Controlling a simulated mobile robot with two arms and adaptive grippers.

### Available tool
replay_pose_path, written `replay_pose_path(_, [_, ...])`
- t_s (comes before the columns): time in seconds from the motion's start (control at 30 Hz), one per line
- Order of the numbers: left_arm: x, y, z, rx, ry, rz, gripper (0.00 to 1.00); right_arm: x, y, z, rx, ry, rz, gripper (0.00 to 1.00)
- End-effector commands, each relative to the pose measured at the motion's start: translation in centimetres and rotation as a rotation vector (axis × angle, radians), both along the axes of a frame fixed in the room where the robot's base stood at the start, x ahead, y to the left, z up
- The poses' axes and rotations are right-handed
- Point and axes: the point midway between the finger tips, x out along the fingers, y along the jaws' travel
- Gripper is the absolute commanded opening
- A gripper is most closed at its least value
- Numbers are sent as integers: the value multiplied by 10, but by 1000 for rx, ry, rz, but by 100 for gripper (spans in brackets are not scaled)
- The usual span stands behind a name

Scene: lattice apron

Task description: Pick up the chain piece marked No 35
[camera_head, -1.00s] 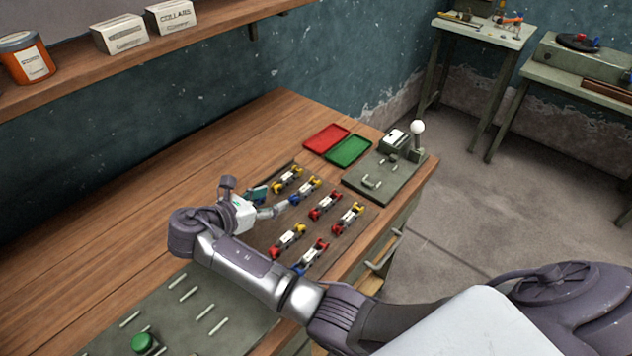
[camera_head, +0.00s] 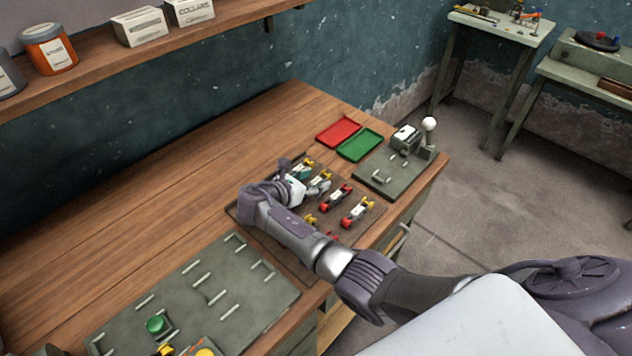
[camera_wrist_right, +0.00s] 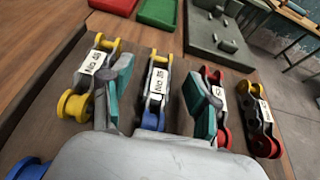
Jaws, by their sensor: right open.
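The chain piece with a white tag that appears to read No 35 (camera_wrist_right: 157,82) has a yellow end and a blue end. It lies on the brown tray between the fingers of my right gripper (camera_wrist_right: 158,90). The gripper is open, with one teal-padded finger on each side of the piece. Whether the fingers have come down to its height is hard to tell. In the head view my right gripper (camera_head: 311,185) hides part of this piece, and its yellow end (camera_head: 325,175) shows. My left gripper is out of view.
A yellow-ended piece (camera_wrist_right: 90,75) lies left of it; a red-ended piece (camera_wrist_right: 218,93) and a red-and-yellow piece (camera_wrist_right: 260,120) lie right. Red (camera_head: 338,132) and green (camera_head: 360,144) trays and a lever fixture (camera_head: 385,180) stand beyond.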

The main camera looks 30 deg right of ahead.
Motion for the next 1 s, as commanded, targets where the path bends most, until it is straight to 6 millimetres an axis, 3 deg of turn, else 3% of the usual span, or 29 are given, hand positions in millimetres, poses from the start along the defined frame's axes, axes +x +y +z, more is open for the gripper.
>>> replay_pose_path(0.3, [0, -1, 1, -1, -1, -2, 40, 2, -6, -3, 1, -1, 1, 60])
replay_pose_path(0.67, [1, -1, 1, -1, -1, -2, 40, 2, -6, -3, 1, 0, 1, 0])
replay_pose_path(1.0, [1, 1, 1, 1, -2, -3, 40, 2, -6, -2, 0, -1, 1, 0])
